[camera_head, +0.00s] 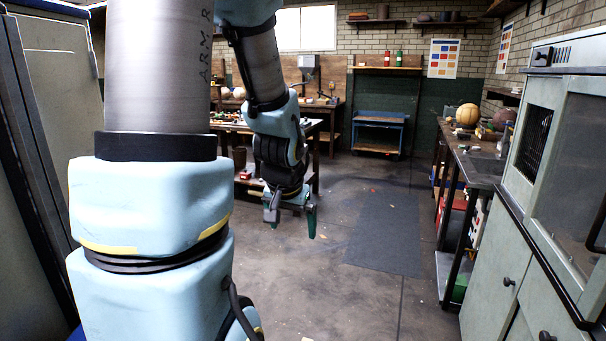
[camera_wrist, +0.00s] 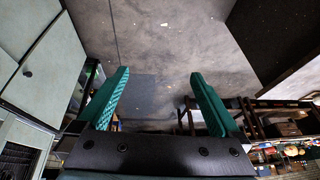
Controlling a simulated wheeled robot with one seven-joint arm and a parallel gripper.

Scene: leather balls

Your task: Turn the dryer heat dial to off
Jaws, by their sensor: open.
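A pale grey-green cabinet (camera_head: 575,165) stands at the right edge of the head view, with a dark grille, a glazed door and a top strip (camera_head: 565,54). It may be the dryer; I cannot make out a heat dial on it for certain. Round black knobs (camera_head: 508,281) sit on its lower doors. Part of a similar cabinet (camera_wrist: 40,75) shows at the left of the wrist view. My gripper (camera_head: 291,212) hangs over open floor in mid-room, well left of the cabinet. Its green fingers (camera_wrist: 159,75) are apart, with nothing between them.
A metal workbench (camera_head: 478,165) with balls on it stands beyond the cabinet. A dark mat (camera_head: 385,233) lies on the clear floor. A cluttered table (camera_head: 312,128) is behind my arm. A blue cart (camera_head: 378,135) stands at the back. A tall cabinet (camera_head: 60,80) is at left.

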